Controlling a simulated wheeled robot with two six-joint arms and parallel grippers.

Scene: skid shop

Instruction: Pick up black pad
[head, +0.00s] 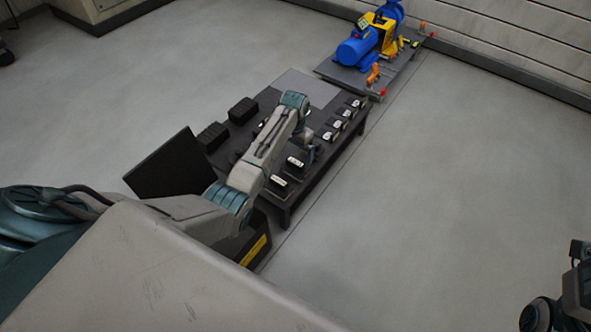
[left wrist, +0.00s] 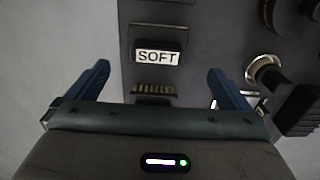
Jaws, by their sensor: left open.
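Several black pads with white labels lie along the right edge of the dark table (head: 282,207) in the head view; one black pad (head: 278,181) is near its front corner. In the left wrist view, a black block with a white "SOFT" label (left wrist: 157,58) lies ahead, between the lines of my two fingers. My left gripper (head: 308,150) is over the table's right side, small and partly hidden by its arm. It also shows in the left wrist view (left wrist: 157,75), open with nothing between its fingers. Dark parts of my right arm show at the bottom right corner; its jaws are unclear.
Black ribbed blocks (head: 243,110) stand on the table's left side, and a grey plate (head: 305,87) lies at its far end. A blue and yellow pump unit (head: 357,48) stands on a skid beyond. A dark panel (head: 168,166) is at the left. The floor to the right is clear.

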